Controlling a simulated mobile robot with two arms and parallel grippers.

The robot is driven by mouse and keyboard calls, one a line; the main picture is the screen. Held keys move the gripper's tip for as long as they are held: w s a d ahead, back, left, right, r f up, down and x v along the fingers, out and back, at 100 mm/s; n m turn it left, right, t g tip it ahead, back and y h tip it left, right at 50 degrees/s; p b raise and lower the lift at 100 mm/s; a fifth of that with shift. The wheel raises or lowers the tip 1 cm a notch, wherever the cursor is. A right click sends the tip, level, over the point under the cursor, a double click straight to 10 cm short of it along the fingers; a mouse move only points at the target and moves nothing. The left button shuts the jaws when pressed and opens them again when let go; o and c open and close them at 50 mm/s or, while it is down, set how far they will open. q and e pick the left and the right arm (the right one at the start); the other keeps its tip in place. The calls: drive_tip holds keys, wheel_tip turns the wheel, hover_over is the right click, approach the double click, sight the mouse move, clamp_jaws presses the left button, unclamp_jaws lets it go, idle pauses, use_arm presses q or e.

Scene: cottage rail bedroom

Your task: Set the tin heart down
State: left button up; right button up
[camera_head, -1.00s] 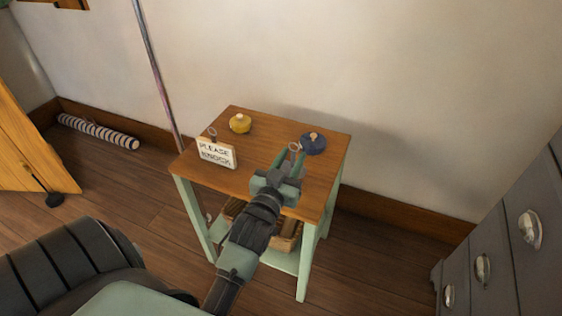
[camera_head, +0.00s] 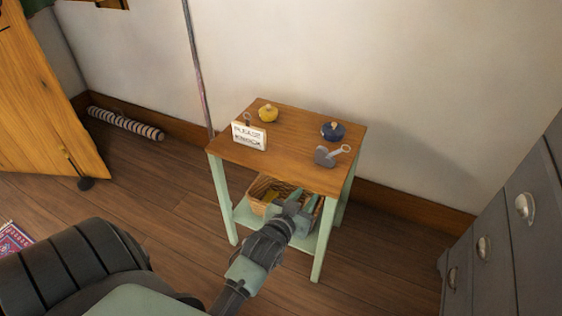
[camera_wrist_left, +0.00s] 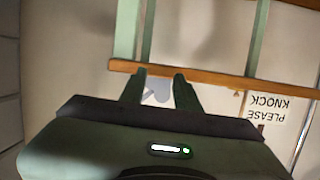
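The tin heart (camera_head: 325,157), a flat grey piece with a pale ring at one end, lies on the wooden top of the small green-legged table (camera_head: 283,150), near its right front edge. Part of it shows pale grey between the fingers in the left wrist view (camera_wrist_left: 158,90). My left gripper (camera_head: 304,196) is in front of the table, below the level of its top and apart from the heart. Its two fingers stand apart with nothing between them. My right gripper is not in view.
On the table top are a yellow round object (camera_head: 268,114), a dark blue one (camera_head: 333,132) close behind the heart, and a "PLEASE KNOCK" sign (camera_head: 249,136). A wicker basket (camera_head: 258,193) sits on the lower shelf. Grey drawers (camera_head: 505,235) stand at the right.

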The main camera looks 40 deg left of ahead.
use_arm(q)
drive_tip(key=s+d+f+m+g+h, duration=0.1)
drive_tip(key=s+d+f+g, duration=0.2)
drive_tip(key=s+f, duration=0.4)
drive_tip(key=s+d+f+m+g+h, duration=0.1)
drive_tip(key=s+d+f+g, duration=0.2)
drive_tip(key=s+f+g, duration=0.2)
drive_tip(key=s+d+f+m+g, duration=0.2)
drive_tip(key=s+d+f+g, duration=0.1)
drive_tip(key=s+f, duration=0.8)
drive_tip(key=shift+s+d+f+g+h, duration=0.15)
drive_tip(key=shift+s+g+h, duration=0.3)
drive_tip(key=shift+s, duration=0.3)
